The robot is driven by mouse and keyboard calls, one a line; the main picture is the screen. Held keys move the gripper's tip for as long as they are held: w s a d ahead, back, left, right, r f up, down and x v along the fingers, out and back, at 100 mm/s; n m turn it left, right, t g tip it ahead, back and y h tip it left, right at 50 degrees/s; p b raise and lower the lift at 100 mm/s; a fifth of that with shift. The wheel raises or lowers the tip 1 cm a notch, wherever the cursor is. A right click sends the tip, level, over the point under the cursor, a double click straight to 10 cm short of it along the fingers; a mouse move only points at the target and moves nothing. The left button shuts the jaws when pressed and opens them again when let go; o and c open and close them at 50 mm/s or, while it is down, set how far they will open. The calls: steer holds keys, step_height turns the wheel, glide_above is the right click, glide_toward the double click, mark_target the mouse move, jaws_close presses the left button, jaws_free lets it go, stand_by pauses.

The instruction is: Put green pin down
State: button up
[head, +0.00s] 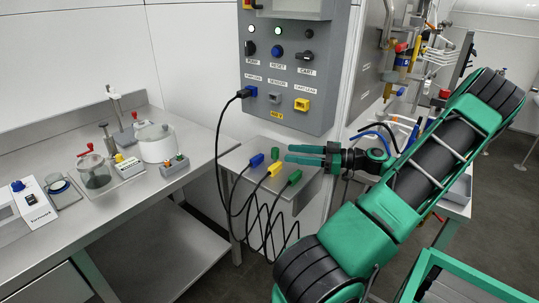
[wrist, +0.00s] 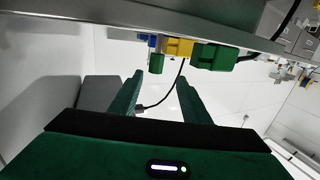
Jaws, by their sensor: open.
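The small green pin (head: 275,153) appears to stand upright on the grey metal shelf (head: 238,160) below the control panel. In the wrist view the green pin (wrist: 156,63) shows just beyond and between the fingertips, with the scene upside down. My gripper (head: 289,154) is open and empty, its fingers level and pointing left at the pin, with a small gap. The wrist view shows both fingers (wrist: 160,80) spread apart. Whether the pin's base touches the shelf is hard to tell.
A blue plug (head: 257,160), a yellow plug (head: 275,170) and a green plug (head: 294,177) with black cables lie along the shelf front, close to the pin. The control panel (head: 290,75) rises behind. A bench (head: 130,200) with lab devices stands left.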

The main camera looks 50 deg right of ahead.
mark_target(275, 158)
steer(key=shift+w+d+f+x, duration=0.1)
steer(key=shift+d+x, duration=0.05)
steer(key=shift+x, duration=0.8)
steer(key=shift+w+d+f+x, duration=0.1)
steer(key=shift+x, duration=0.8)
steer(key=shift+d+x, duration=0.15)
steer(key=shift+x, duration=0.8)
steer(key=shift+c, duration=0.6)
jaws_close()
